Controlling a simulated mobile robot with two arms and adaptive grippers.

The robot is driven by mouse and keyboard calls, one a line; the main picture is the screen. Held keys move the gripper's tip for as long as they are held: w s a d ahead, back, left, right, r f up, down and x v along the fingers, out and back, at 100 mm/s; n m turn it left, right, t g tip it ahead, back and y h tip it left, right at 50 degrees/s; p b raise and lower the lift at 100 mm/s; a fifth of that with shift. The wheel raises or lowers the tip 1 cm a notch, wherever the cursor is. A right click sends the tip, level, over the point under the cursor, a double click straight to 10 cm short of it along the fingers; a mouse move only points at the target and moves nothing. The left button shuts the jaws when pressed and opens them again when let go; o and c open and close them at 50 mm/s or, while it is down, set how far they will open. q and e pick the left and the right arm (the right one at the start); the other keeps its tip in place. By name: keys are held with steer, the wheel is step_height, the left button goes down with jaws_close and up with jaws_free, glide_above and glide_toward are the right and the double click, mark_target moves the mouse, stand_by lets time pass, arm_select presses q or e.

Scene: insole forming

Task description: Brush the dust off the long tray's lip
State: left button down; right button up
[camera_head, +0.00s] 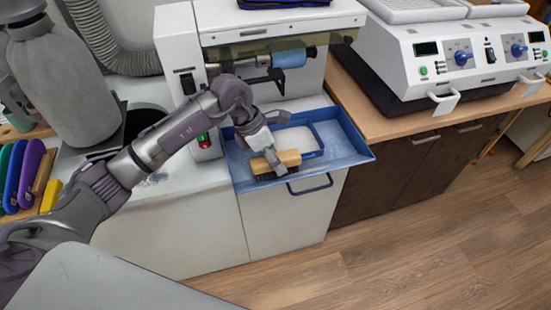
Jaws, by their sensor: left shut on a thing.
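The long blue tray (345,143) juts out at the front of a white machine, with a raised lip along its edges. Pale dust shows on its floor. My left gripper (272,160) is over the tray's front part and is shut on a brush (288,158) with a light wooden back and dark bristles. The brush is low, close to the front lip; I cannot tell whether the bristles touch it. My right gripper is not in view.
The white grinding machine (180,40) stands behind the tray. A white heating unit (430,60) is on the wooden counter at right. Coloured insoles (30,170) and a yellow block (50,196) are at left.

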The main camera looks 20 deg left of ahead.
arm_select(q)
steer(key=shift+f+b, duration=0.4)
steer(key=shift+f, duration=0.1)
